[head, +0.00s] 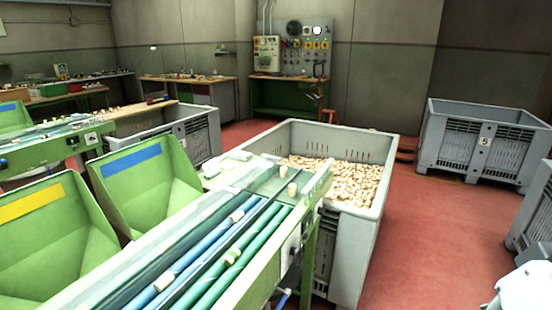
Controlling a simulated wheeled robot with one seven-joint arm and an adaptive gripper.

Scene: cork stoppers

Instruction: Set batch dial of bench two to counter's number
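Two green sorting benches with rollers show: a near bench (262,262) in the lower middle and a far bench (58,150) at the left. A small pale box (90,138) with a dark spot sits on the far bench's side. A pale plate (292,248) sits on the near bench's end. I cannot tell which bench is bench two, nor make out a batch dial setting or a counter's number. A white part at the lower right corner appears to be my arm. My gripper is not in view.
A grey crate (345,235) full of corks stands at the near bench's end. An empty-looking grey crate (447,140) stands at the right. A wall panel (300,45) with switches is at the back. Red floor (430,245) is clear between the crates.

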